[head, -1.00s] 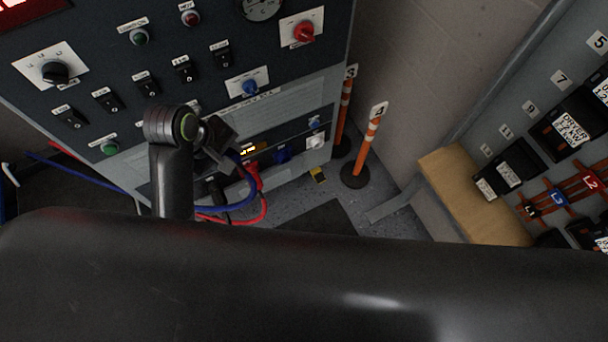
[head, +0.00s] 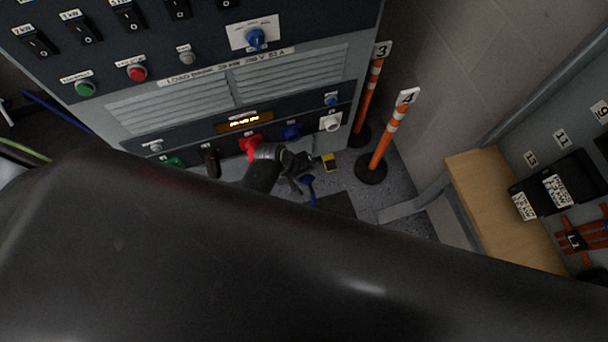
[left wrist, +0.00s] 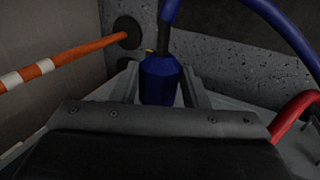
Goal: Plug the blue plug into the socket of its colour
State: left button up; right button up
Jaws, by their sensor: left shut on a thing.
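My left gripper (head: 298,172) is in front of the load bank's lower socket row in the head view. In the left wrist view the blue plug (left wrist: 159,82) stands between the fingers, which are shut on it, and its blue cable rises out of the picture. In the head view only a bit of blue (head: 309,186) shows below the fingers. The blue socket (head: 291,132) is just above the gripper, apart from it. My right gripper is not in view.
A red connector (head: 250,145) is left of the blue socket and a white socket (head: 330,123) is right of it. Black (head: 211,162) and green (head: 174,162) connectors sit farther left. Orange-striped posts (head: 389,138) and a wooden block (head: 500,205) stand to the right.

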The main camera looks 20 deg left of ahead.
pick_arm(q)
jog(key=shift+r, duration=0.15)
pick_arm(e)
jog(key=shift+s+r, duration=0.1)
pick_arm(q)
jog(key=shift+r+p, duration=0.1)
jog(key=shift+p, duration=0.4)
jog(key=shift+w+a, duration=0.2)
jog(key=shift+w, duration=0.1)
jog(key=shift+w+a+b, duration=0.2)
jog(key=shift+w+a, duration=0.35)
jog(key=shift+w, duration=0.3)
jog(key=shift+w+a+b, duration=0.15)
jog(key=shift+w+a, duration=0.4)
jog(key=shift+w, duration=0.25)
jog(key=shift+w+a, duration=0.4)
jog(key=shift+w, duration=0.15)
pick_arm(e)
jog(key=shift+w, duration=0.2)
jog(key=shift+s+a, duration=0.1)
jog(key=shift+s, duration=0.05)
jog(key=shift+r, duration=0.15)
pick_arm(q)
jog(key=shift+w+a, duration=0.3)
jog(key=shift+w, duration=0.15)
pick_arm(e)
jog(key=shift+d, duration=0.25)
